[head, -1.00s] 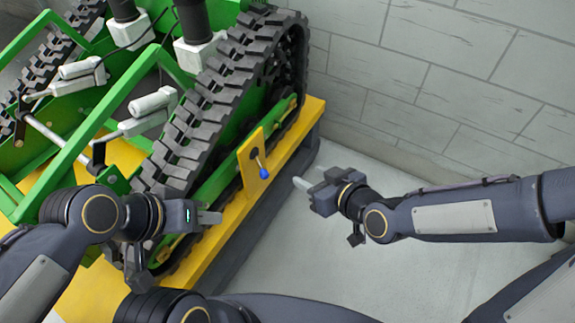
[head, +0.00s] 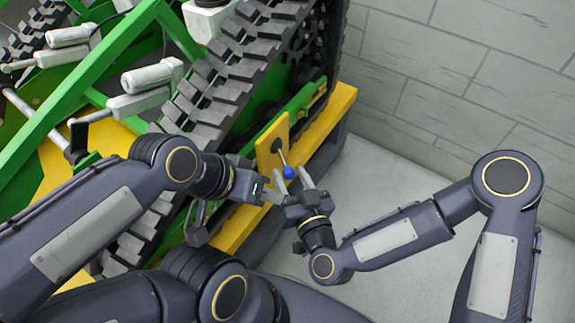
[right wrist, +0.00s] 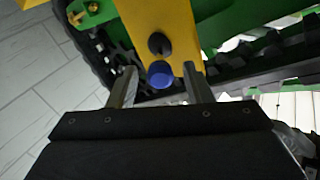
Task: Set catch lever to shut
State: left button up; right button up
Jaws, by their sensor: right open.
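The catch lever is a thin rod with a blue knob (head: 288,172) at its end. It hangs down and slightly right from a dark pivot on an upright yellow plate (head: 271,138). My right gripper (head: 291,179) is open, with its fingers just at the knob. In the right wrist view the blue knob (right wrist: 160,75) shows between the two spread fingers (right wrist: 160,72), with a gap on each side; contact is not visible. My left gripper (head: 270,194) is just left of and below the knob, close to the right fingers; its jaw opening cannot be made out.
The yellow plate stands on a yellow side rail (head: 238,226) of the green tracked carrier (head: 112,75). The black track (head: 232,80) runs close behind it. A grey block wall (head: 470,90) is at the right, with clear floor (head: 375,185) between.

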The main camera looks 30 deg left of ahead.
aim_at(286, 166)
jog(key=shift+x, duration=1.9)
grip_shut()
